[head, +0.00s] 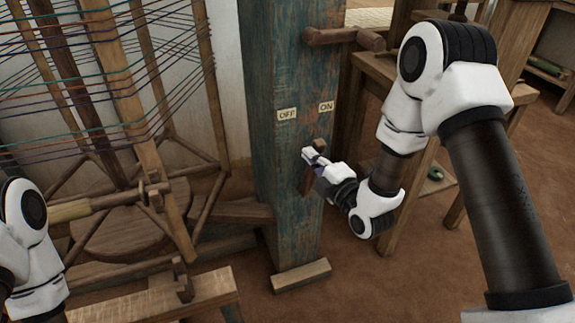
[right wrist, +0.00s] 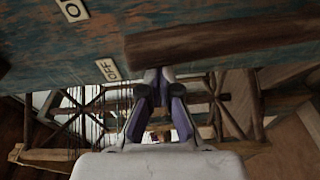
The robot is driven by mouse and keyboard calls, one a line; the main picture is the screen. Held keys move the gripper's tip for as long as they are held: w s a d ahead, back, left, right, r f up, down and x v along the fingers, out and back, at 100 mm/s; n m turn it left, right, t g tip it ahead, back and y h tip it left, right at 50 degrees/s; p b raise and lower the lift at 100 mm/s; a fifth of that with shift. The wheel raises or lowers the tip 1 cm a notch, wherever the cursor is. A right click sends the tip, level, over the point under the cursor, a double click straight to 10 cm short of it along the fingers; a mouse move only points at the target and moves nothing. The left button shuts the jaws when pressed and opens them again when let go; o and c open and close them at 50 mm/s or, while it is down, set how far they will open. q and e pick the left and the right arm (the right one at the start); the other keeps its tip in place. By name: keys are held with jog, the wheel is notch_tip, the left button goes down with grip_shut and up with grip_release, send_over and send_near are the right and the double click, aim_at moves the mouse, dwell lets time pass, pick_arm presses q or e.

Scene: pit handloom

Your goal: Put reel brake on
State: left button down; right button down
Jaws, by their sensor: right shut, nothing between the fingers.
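A blue-green worn wooden post (head: 285,215) stands in the middle of the head view. It carries an OFF label (head: 287,114) on the left and an ON label (head: 326,107) on the right. A brown wooden lever (head: 307,181) is on the post's face below the labels, partly hidden by my right gripper (head: 308,155). The lever (right wrist: 220,38) also shows in the right wrist view, along the post's face. My right gripper (right wrist: 163,76) is shut and empty, close beside the lever; I cannot tell whether they touch. My left arm shows at the left edge, its gripper out of view.
The loom frame with coloured threads (head: 110,85) fills the left. A wooden peg arm (head: 345,36) juts from the post's upper right. A bench (head: 160,297) stands at the lower left and a wooden table (head: 375,68) at the right. Brown floor is open at the lower right.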

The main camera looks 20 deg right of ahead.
pick_arm(q)
jog(key=shift+a+r+p, duration=0.1)
jog(key=shift+r+p, duration=0.2)
jog(key=shift+r, duration=0.05)
pick_arm(e)
jog(key=d+m, duration=0.2)
jog(key=d, duration=0.2)
jog(key=shift+w+m, duration=0.1)
jog(key=shift+m, duration=0.3)
pick_arm(q)
jog(key=shift+s+r, duration=0.1)
